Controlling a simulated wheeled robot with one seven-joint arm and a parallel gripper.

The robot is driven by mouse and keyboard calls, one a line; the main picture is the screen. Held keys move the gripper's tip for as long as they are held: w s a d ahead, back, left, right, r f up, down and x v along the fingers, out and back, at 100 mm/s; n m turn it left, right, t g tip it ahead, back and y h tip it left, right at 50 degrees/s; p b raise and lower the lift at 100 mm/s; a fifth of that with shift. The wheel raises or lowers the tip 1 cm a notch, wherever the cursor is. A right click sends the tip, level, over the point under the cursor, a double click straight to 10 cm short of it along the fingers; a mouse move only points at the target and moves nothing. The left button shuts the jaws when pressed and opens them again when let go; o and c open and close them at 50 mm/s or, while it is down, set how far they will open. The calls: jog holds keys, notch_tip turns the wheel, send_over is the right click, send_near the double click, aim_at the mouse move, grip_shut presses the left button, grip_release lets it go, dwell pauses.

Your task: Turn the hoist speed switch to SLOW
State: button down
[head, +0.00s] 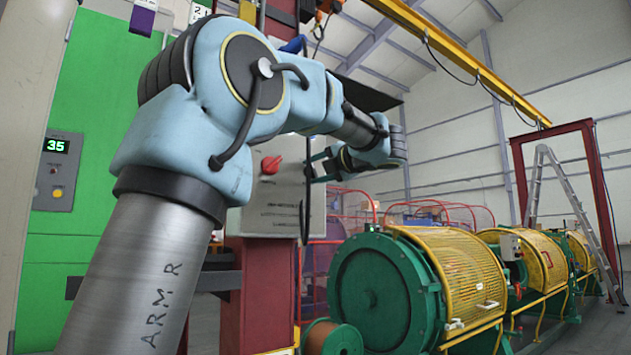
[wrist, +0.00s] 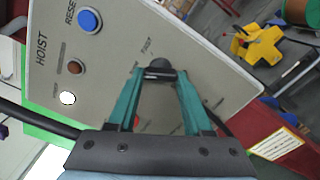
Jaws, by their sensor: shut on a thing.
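The grey hoist panel (wrist: 105,85) fills much of the wrist view, tilted, with the word HOIST on it. A small black knob (wrist: 159,66) sits on its face between my teal fingertips. My gripper (wrist: 160,75) is shut on this knob, which appears to be the speed switch. Small lettering beside the knob is too blurred to read, so its setting cannot be told. In the head view the grey box (head: 275,205) is on a dark red post, and my gripper (head: 318,166) is at its right side. My arm hides part of the box.
The panel also carries a blue RESET button (wrist: 89,20), a brown button (wrist: 76,66) and a white lamp (wrist: 68,98). A red rotary handle (head: 271,164) sticks out of the box. The green and yellow strander (head: 455,275) stands to the right.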

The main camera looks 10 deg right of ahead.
jog(key=shift+f+n, duration=0.1)
jog(key=shift+n, duration=0.3)
jog(key=shift+c, duration=1.6)
grip_release()
jog(key=shift+s, duration=0.1)
jog(key=b+v, duration=0.1)
jog(key=v, duration=0.9)
jog(key=shift+s+d, duration=0.2)
jog(key=shift+s, duration=0.1)
